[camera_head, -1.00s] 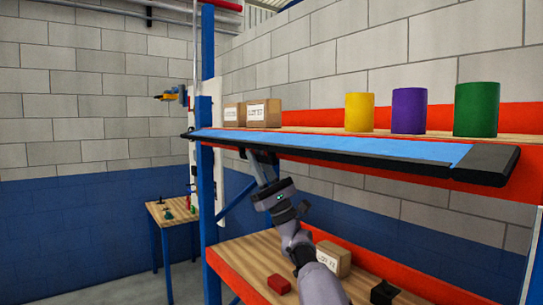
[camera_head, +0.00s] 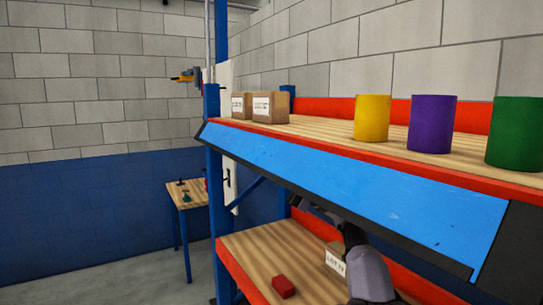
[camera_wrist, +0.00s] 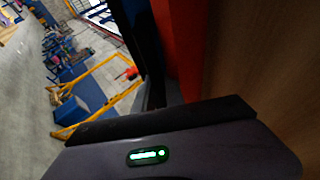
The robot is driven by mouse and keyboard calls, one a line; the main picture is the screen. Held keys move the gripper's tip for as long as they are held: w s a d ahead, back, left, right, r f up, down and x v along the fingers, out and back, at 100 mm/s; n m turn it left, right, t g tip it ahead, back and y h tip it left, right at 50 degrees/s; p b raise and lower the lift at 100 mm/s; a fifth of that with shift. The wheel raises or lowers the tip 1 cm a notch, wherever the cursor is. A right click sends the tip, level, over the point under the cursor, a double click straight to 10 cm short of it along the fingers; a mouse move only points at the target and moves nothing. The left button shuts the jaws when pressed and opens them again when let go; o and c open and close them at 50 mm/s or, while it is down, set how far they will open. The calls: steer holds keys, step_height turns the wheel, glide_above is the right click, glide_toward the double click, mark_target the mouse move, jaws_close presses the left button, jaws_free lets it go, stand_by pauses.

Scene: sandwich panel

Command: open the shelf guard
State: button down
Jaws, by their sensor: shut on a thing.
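The shelf guard (camera_head: 360,195) is a long blue panel with dark edges along the front of the upper shelf. It slopes outward and down from the shelf's front edge. My gripper (camera_head: 305,206) is under and behind the panel in the head view, so its fingertips are hidden. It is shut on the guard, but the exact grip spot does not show. In the wrist view my gripper's dark body with a green light (camera_wrist: 148,155) fills the bottom; no fingertips can be made out there.
The upper shelf (camera_head: 320,132) holds cardboard boxes (camera_head: 270,107) and yellow, purple and green cylinders (camera_head: 432,124). The lower shelf (camera_head: 255,250) has a red block (camera_head: 284,287) and a box (camera_head: 336,262). A blue post (camera_head: 214,150) stands left; a small table (camera_head: 187,193) is beyond.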

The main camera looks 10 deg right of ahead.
steer(key=shift+r, duration=0.15)
stand_by(0.3)
steer(key=c, duration=1.4)
jaws_free()
steer(key=p+v, duration=0.5)
steer(key=v, duration=0.2)
steer(key=shift+d+p, duration=0.3)
